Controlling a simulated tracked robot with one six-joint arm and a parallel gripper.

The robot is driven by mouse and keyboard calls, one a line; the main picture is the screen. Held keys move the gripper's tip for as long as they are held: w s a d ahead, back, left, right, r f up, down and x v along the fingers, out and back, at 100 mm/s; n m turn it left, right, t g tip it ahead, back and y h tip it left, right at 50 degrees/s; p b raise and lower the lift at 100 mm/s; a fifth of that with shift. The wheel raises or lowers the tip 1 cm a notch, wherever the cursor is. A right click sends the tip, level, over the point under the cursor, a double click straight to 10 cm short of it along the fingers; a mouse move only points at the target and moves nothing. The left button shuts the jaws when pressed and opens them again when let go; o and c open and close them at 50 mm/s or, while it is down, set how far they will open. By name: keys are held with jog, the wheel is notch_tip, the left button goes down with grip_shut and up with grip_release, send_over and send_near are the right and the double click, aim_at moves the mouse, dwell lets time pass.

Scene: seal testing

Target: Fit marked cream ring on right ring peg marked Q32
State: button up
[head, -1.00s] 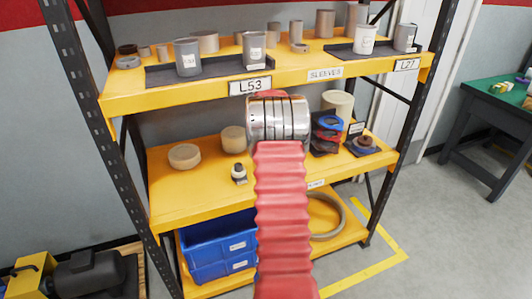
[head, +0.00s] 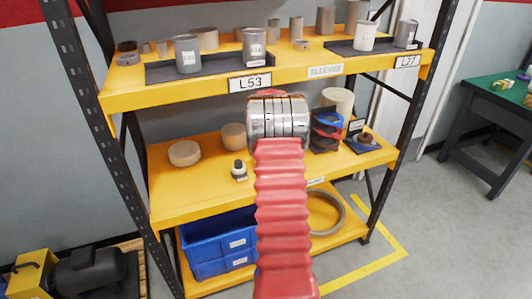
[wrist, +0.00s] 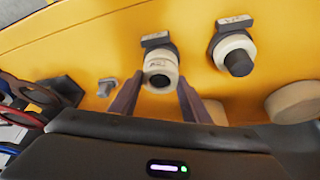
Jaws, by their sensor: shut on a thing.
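In the wrist view, my gripper (wrist: 157,97) is shut on a cream ring (wrist: 160,66) with dark marking on its side. The ring is between the fingertips, in front of a small label plate (wrist: 157,41) whose text I cannot read. A dark round shape shows within the ring; I cannot tell whether it is a peg top or the hole. Beside it stands a dark peg (wrist: 238,63) with a cream ring around its base and its own label plate (wrist: 235,22). This neighbouring peg (head: 238,167) also shows in the head view, where my arm hides the held ring.
Yellow shelves (head: 190,203) hold several parts. Cream discs (head: 184,153) stand left of the pegs. Stacked blue and red rings (head: 327,121) stand to the right. The upper shelf (head: 215,91) overhangs the pegs. Blue bins (head: 215,240) sit below.

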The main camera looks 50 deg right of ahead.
jog(key=shift+f, duration=0.25)
jog(key=o, duration=1.1)
jog(key=shift+r, duration=0.1)
